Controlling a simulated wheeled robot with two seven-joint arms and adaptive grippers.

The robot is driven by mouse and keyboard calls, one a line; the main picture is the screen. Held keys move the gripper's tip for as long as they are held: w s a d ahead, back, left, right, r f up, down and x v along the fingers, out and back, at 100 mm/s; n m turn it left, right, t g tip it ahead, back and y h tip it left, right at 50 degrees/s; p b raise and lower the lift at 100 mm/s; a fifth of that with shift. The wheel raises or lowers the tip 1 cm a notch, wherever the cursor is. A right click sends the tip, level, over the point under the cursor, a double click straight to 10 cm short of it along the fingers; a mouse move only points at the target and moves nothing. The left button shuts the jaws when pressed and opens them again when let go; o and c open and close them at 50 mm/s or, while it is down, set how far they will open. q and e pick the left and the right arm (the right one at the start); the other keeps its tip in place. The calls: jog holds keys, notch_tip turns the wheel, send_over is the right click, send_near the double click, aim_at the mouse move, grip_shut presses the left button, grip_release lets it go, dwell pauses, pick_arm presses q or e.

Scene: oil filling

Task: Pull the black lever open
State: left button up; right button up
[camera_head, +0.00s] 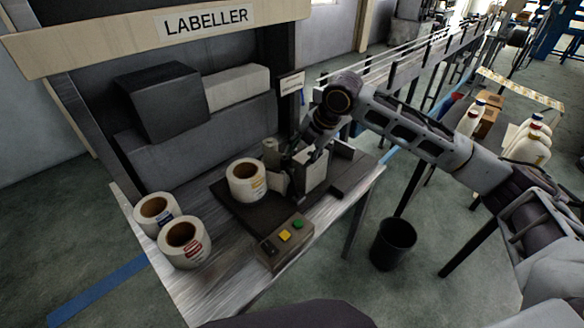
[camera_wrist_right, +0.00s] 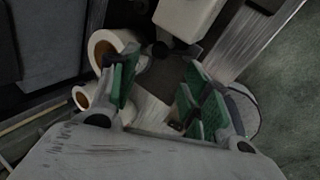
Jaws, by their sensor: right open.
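My right gripper (camera_head: 290,172) reaches down over the labelling machine's dark base plate (camera_head: 222,196), beside the mounted label roll (camera_head: 246,181). In the right wrist view my right gripper (camera_wrist_right: 158,100) is open, its green pads apart with nothing between them. A small black part (camera_wrist_right: 168,50), possibly the lever, lies beyond the fingertips, below a pale block (camera_wrist_right: 188,16) and right of a label roll (camera_wrist_right: 108,47). The gripper appears apart from it. In the head view my arm and gripper cover this area, and I cannot make out the lever there. My left gripper is not in view.
Two loose label rolls (camera_head: 184,243) (camera_head: 155,214) stand on the table's left. A control box (camera_head: 285,240) with yellow and green buttons is at the front edge. A black bin (camera_head: 393,243) stands on the floor. White bottles (camera_head: 532,142) are at the right.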

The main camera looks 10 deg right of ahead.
aim_at(291, 168)
jog(key=shift+x, duration=4.2)
grip_shut()
